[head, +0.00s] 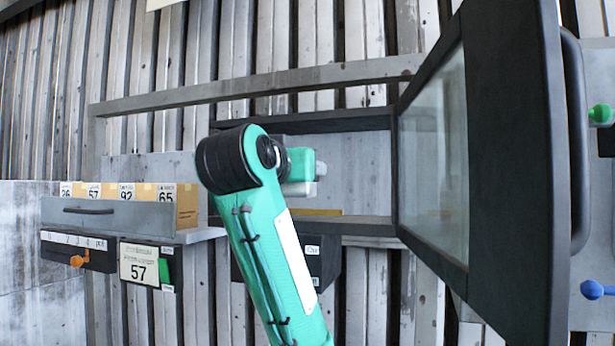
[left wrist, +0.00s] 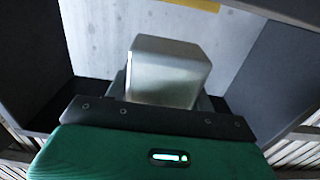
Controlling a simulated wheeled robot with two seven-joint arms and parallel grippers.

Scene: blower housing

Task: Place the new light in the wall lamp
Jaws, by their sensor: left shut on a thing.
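A dark-framed wall housing (head: 300,122), possibly the wall lamp, is open at the front. Its glass door (head: 435,150) is swung out to the right. My left arm reaches into the housing, its green and white wrist (head: 300,168) in front of the pale back. The arm hides the fingertips in the head view. In the left wrist view my left gripper (left wrist: 166,106) is shut on a smooth grey block (left wrist: 168,68), which may be the new light. The block points at the housing's pale back wall (left wrist: 100,30); I cannot tell whether it touches. My right gripper is not in view.
A yellow strip (left wrist: 185,3) lies along the housing's inside. Left of it, a shelf holds several numbered cardboard boxes (head: 125,192) behind a grey drawer front (head: 95,214). A sign reading 57 (head: 138,264) hangs below. Green (head: 600,113) and blue (head: 592,289) knobs are at far right.

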